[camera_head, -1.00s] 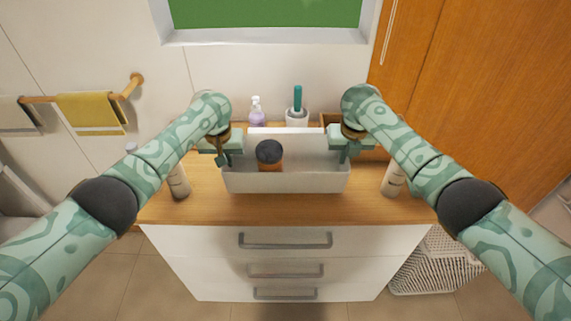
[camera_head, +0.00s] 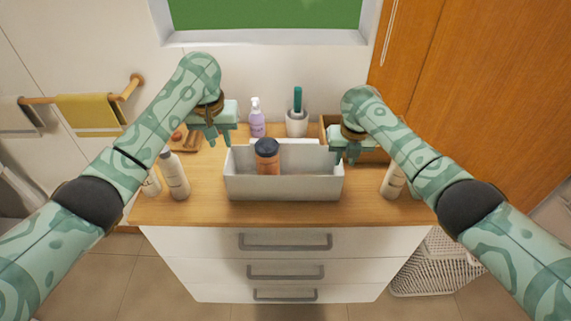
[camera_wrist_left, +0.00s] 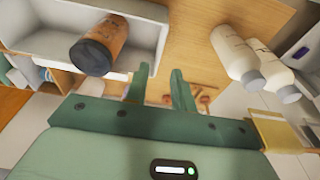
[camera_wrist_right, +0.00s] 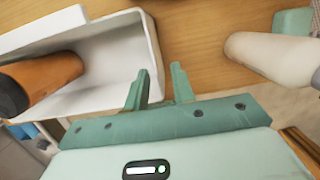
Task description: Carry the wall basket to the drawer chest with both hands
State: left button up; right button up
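The white wall basket (camera_head: 285,187) rests on the wooden top of the drawer chest (camera_head: 285,212), near its front edge. An orange bottle with a dark cap (camera_head: 267,158) stands in it; it also shows in the left wrist view (camera_wrist_left: 104,42). My left gripper (camera_head: 213,143) is open and empty, above and left of the basket, apart from it. My right gripper (camera_head: 345,160) is at the basket's right end. In the right wrist view its fingers (camera_wrist_right: 159,70) are spread, one on each side of the end wall, with gaps visible.
Pale bottles (camera_head: 174,176) stand left of the basket and another (camera_head: 392,181) stands right. A white laundry basket (camera_head: 435,268) stands on the floor at right.

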pick_arm(q)
notch_tip(320, 180, up, 2)
jog(key=shift+s+r, duration=0.15)
pick_arm(e)
notch_tip(320, 180, up, 12)
jog(key=s, duration=0.2)
jog(key=shift+f, duration=0.15)
